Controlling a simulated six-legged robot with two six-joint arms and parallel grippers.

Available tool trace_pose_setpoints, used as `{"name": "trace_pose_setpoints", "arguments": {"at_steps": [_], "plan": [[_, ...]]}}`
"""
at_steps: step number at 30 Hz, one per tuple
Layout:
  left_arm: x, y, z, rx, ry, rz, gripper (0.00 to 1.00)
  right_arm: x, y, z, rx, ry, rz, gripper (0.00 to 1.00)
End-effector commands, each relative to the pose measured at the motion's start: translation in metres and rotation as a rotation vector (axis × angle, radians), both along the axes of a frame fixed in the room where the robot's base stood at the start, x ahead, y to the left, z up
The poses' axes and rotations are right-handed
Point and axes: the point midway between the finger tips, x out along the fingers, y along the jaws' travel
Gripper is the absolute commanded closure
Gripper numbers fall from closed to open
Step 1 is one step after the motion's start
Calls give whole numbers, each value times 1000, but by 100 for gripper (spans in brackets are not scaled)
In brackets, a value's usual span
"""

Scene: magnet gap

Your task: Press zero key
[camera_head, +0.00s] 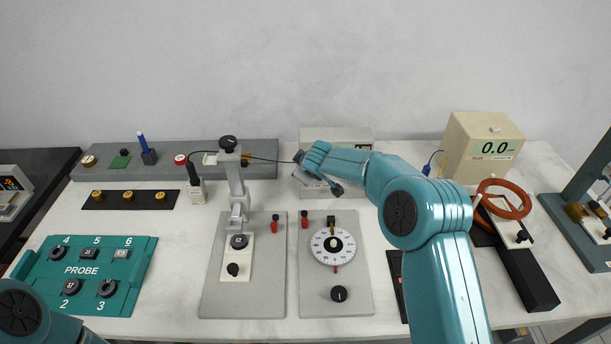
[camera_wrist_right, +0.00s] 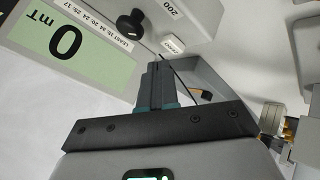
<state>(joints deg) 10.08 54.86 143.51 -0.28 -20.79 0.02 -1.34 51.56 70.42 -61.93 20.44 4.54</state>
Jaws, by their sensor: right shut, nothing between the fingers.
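A small white key with small dark lettering (camera_wrist_right: 173,44) is on a pale instrument face in the right wrist view. Beside it is a black knob (camera_wrist_right: 131,23). A green display (camera_wrist_right: 58,45) reads "0 mT" at a tilt. My right gripper (camera_wrist_right: 157,72) is shut and empty, its tips close below and left of the key in that view. I cannot tell whether they touch the face. In the head view my right gripper (camera_head: 303,173) is in front of a pale box (camera_head: 335,133), whose front it partly hides. My left gripper is out of view.
A dial plate (camera_head: 359,290) and a clamp stand base (camera_head: 214,290) stand before the box. A green probe panel (camera_head: 118,255) is at left. A beige "0.0" meter (camera_head: 458,140) and a red coil (camera_head: 504,199) are at right. A thin black cable crosses near the gripper.

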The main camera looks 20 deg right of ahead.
Motion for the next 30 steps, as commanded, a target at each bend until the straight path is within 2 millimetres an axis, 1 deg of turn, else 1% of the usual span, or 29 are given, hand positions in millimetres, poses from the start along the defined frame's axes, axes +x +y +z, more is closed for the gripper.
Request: {"name": "trace_pose_setpoints", "arguments": {"at_steps": [5, 18, 30], "plan": [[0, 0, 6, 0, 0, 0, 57, 0, 0, 8, 0, -1, 0, 100], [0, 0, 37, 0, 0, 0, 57, 0, 0, 50, 0, -1, 1, 100], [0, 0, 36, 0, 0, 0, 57, 0, 0, 50, 0, -1, 1, 100]]}}
